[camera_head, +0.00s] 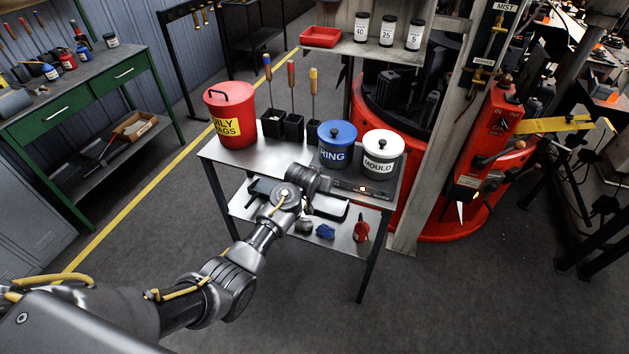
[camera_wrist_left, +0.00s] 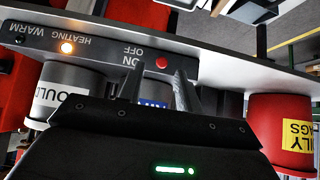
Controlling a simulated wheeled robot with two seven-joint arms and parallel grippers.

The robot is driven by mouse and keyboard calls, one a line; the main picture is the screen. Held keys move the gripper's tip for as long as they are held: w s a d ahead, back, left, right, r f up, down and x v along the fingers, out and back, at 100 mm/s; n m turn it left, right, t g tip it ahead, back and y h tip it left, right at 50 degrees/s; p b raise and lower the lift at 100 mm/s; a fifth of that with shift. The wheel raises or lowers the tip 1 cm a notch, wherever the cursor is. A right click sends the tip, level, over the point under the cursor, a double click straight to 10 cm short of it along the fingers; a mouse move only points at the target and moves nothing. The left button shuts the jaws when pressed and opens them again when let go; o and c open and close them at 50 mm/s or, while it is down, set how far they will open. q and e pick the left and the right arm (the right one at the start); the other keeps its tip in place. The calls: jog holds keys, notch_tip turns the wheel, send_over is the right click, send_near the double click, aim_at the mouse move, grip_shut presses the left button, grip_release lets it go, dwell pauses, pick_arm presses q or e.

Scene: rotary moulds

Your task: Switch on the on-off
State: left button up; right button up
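The control panel (camera_wrist_left: 110,48) is a dark strip along the table's front edge, shown upside down in the left wrist view. It carries a red round button (camera_wrist_left: 162,62) beside the words ON and OFF. An orange light (camera_wrist_left: 67,47) glows by the word HEATING; it also shows in the head view (camera_head: 362,189). My left gripper (camera_wrist_left: 156,84) is open, its two fingers apart and empty. Its fingertips lie close to the red button in that picture; I cannot tell whether they touch it. In the head view the left gripper (camera_head: 328,184) is at the panel's left part, hiding the button.
A red OILY RAGS bin (camera_head: 231,105), a blue RING pot (camera_head: 337,150) and a white MOULD pot (camera_head: 382,157) stand on the table (camera_head: 265,160). Screwdrivers stand in black holders (camera_head: 293,127). Tools lie on the lower shelf (camera_head: 345,238). The floor in front is clear.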

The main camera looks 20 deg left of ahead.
pick_arm(q)
jog(key=b+v, duration=0.1)
jog(key=v, duration=0.7)
jog(key=shift+r, duration=0.1)
notch_tip(320, 180, down, 16)
jog(key=m+t+b, duration=0.1)
jog(key=b, duration=0.1)
jog(key=s+a+f+g+b, duration=0.1)
jog(key=s+a+f, duration=0.1)
jog(key=s+f, duration=0.75)
jog(key=s+a+f+g+b, duration=0.1)
jog(key=s+a+f, duration=0.1)
jog(key=s+f, duration=0.8)
jog(key=s+a+f+g+b, duration=0.1)
jog(key=s+f+g, duration=0.1)
jog(key=s+f, duration=0.5)
jog(key=s+a+f+g+b, duration=0.2)
jog(key=s+f, duration=0.6)
jog(key=s, duration=1.1)
jog(key=s+a+f+g+b, duration=0.1)
jog(key=s+f+g, duration=0.1)
jog(key=s+f, duration=0.5)
jog(key=s, duration=0.6)
jog(key=shift+s+a+f+m+g+y, duration=0.15)
jog(key=shift+s+f+m+g+y, duration=0.15)
jog(key=shift+s+f+g, duration=0.1)
